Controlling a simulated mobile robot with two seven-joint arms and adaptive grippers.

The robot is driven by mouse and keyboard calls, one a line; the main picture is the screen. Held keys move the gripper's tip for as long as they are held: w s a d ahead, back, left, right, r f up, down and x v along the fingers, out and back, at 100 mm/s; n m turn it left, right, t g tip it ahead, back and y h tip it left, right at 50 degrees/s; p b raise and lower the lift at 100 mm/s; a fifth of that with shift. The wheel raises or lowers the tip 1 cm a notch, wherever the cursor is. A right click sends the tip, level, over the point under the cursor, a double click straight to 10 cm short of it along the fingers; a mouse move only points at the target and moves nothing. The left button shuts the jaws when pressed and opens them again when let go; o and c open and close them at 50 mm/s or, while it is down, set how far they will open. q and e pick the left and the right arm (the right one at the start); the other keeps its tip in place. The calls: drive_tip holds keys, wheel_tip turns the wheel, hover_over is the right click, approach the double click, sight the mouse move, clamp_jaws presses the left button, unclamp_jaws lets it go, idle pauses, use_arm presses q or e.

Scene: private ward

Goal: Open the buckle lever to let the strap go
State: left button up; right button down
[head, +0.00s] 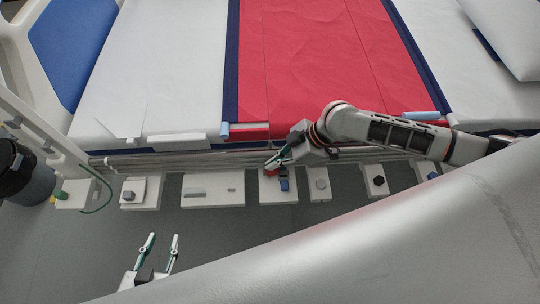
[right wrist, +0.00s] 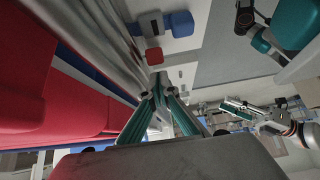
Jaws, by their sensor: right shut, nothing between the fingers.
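A small buckle sits on a white plate (head: 270,197) along the bed's side. It has a blue part (head: 284,185) and a red part (head: 271,172), with a dark piece beside them. In the right wrist view, the red part (right wrist: 154,56) lies just beyond my fingertips and the blue part (right wrist: 180,23) is further up. Which part is the lever, and the strap itself, I cannot tell. My right gripper (head: 268,164) is shut and empty, close to the red part; contact is unclear. It also shows in its wrist view (right wrist: 158,78). My left gripper (head: 162,238) is open and empty, low and left.
The bed carries a red blanket (head: 320,60) with blue edges. Other white plates with fittings, such as a long plate (head: 213,190), line the bed's side. A dark bin-like object (head: 22,175) stands at the left. Grey floor lies open between.

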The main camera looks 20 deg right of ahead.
drive_tip(key=shift+d+f, duration=0.2)
drive_tip(key=shift+f, duration=0.05)
